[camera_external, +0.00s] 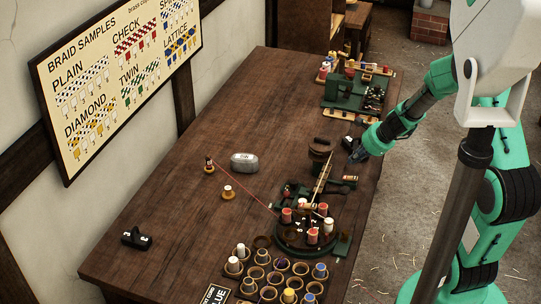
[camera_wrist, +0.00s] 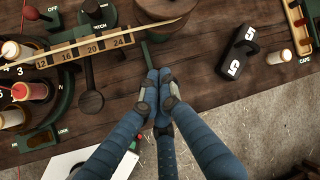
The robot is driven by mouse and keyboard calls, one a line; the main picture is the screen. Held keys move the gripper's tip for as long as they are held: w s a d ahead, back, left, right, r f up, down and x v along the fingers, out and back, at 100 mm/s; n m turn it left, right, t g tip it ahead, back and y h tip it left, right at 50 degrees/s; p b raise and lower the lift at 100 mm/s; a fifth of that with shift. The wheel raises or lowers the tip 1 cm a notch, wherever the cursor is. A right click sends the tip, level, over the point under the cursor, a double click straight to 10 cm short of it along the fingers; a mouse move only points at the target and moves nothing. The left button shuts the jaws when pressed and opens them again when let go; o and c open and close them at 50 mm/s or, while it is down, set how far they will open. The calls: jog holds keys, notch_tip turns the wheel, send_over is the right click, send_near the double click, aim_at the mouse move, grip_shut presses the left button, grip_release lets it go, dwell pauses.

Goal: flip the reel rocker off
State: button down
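My gripper (camera_wrist: 157,76) points down over the table, its fingertips together with nothing visible between them. It also shows in the external view (camera_external: 357,154), near the right edge of the table. No part is clearly labelled as the reel rocker. A black block with white markings (camera_wrist: 238,55) lies right of my fingertips, apart from them; it shows beside the gripper in the external view (camera_external: 348,144). A round wooden drum (camera_wrist: 170,18), possibly the reel, stands just beyond my fingertips, and a green strip (camera_wrist: 148,55) runs beside them. The block's on or off setting cannot be read.
A braiding disc with bobbins (camera_external: 300,240) and a numbered wooden scale (camera_wrist: 93,47) stand left of my fingertips. Another black block (camera_external: 136,238) lies at the left. A grey weight (camera_external: 244,162) sits mid-table.

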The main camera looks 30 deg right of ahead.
aim_at(354, 178)
jog(key=shift+s+d+f+b, duration=0.1)
jog(key=shift+d+f+b, duration=0.05)
jog(key=shift+f+b, duration=0.55)
jog(key=shift+s+d+f+b, duration=0.15)
jog(key=shift+f+b, duration=0.35)
jog(key=shift+f, duration=0.35)
jog(key=shift+s+d+f+b, duration=0.1)
jog(key=shift+f+b, duration=0.5)
jog(key=shift+f, duration=0.2)
jog(key=shift+s+d+f+b, duration=0.15)
jog(key=shift+f+b, duration=0.35)
jog(key=shift+f, duration=0.35)
dwell(0.9)
jog(key=shift+r, duration=0.1)
jog(key=shift+a+r+p, duration=0.2)
jog(key=shift+r+p, duration=0.45)
jog(key=shift+r, duration=0.1)
jog(key=shift+r, duration=0.1)
jog(key=shift+w+a+r+p, duration=0.1)
jog(key=shift+w+r+p, duration=0.05)
jog(key=shift+r+p, duration=0.6)
jog(key=shift+w+a+r+p, duration=0.2)
jog(key=shift+r+p, duration=0.4)
jog(key=shift+r, duration=0.2)
jog(key=shift+w+a+r+p, duration=0.1)
jog(key=shift+w+r+p, duration=0.05)
jog(key=shift+r+p, duration=0.6)
jog(key=shift+r, duration=0.1)
